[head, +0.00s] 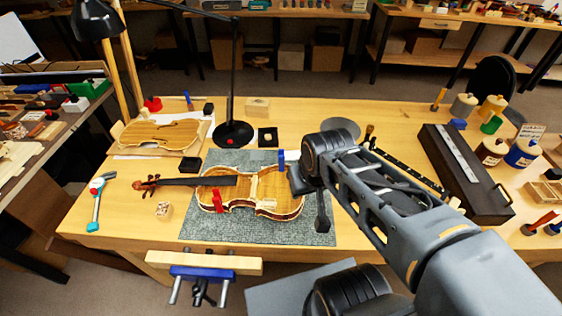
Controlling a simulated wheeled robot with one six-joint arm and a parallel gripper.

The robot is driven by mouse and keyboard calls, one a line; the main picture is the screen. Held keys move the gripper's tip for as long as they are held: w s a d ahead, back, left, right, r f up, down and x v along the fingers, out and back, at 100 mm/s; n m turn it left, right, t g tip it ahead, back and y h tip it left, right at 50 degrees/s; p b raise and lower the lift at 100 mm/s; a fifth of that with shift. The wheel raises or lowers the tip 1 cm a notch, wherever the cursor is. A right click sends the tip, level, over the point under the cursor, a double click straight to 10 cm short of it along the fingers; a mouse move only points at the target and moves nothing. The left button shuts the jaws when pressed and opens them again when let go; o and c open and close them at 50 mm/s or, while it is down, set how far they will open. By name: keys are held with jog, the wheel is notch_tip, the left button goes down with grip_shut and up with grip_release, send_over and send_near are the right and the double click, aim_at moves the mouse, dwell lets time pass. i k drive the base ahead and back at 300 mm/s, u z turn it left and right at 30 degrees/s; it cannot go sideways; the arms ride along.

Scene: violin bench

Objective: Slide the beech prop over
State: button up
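I cannot tell for sure which thing is the beech prop. One pale wooden block (257,106) stands at the back of the bench, behind the lamp base. A smaller pale wooden block (163,209) with dark marks lies left of the violin, off the mat. The violin (250,192) lies on the grey mat with a red clamp and a blue clamp on its body. My gripper (322,221) points down over the right part of the mat, just right of the violin. It is seen edge-on, its fingers run together, and part of it is hidden by my arm.
A black desk lamp base (233,134) stands behind the mat (205,236). A violin plate (160,135) lies at back left, a hammer (97,198) at front left. A vise (203,270) juts from the front edge.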

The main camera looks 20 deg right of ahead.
aim_at(164, 213)
jog(key=u, duration=1.45)
jog(key=k, duration=0.2)
jog(key=u, duration=1.1)
jog(key=i, duration=0.5)
